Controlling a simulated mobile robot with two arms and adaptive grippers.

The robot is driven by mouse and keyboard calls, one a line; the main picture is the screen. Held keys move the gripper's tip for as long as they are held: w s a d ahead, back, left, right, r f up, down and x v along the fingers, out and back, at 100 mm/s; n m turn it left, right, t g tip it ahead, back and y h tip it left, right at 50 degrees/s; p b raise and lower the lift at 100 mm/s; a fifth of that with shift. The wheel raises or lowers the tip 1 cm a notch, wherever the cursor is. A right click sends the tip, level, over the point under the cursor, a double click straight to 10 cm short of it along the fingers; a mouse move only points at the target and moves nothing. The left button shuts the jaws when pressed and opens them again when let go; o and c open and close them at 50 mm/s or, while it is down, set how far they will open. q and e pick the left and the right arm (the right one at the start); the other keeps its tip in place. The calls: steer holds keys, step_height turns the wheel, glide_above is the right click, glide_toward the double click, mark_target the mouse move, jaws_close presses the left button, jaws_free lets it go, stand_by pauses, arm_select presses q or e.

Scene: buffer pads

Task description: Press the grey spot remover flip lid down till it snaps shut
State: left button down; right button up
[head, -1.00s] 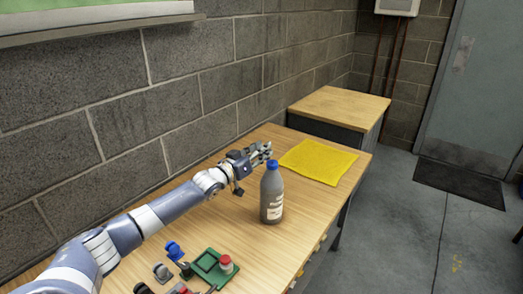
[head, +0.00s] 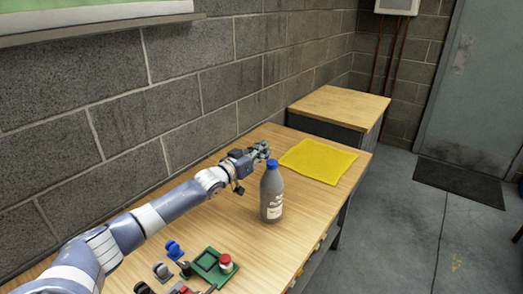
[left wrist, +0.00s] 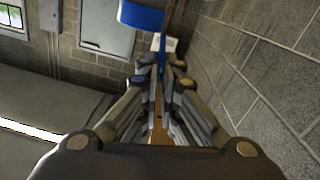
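The spot remover is a grey bottle (head: 271,198) with a white label, standing upright near the table's front edge. Its blue top (head: 272,164) is small in the head view, and I cannot tell how far the lid is open. My left gripper (head: 265,147) is above the table, behind and slightly left of the bottle top, and appears apart from it. In the left wrist view its fingers (left wrist: 163,68) are drawn together with nothing visibly held. A blue part (left wrist: 143,14), likely the bottle's lid, shows beyond the fingertips. My right gripper is out of view.
A yellow cloth (head: 318,161) lies to the right of the bottle. A green tray (head: 207,266), a red-topped item (head: 226,264) and a blue item (head: 174,250) are at the near end. A block wall runs behind the table.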

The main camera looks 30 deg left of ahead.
arm_select(q)
steer(key=d+m, duration=0.1)
steer(key=m, duration=0.2)
steer(key=shift+s+d, duration=0.1)
steer(key=shift+d, duration=0.1)
steer(key=shift+d+f+m, duration=0.1)
steer(key=shift+d+m, duration=0.2)
steer(key=shift+m, duration=0.6)
steer(key=shift+d+m, duration=0.25)
steer(key=shift+m, duration=0.65)
steer(key=c, duration=1.8)
jaws_free()
steer(key=shift+s, duration=0.1)
steer(key=s+a, duration=0.1)
steer(key=s, duration=1)
steer(key=shift+s+a, duration=0.3)
steer(key=shift+s, duration=0.1)
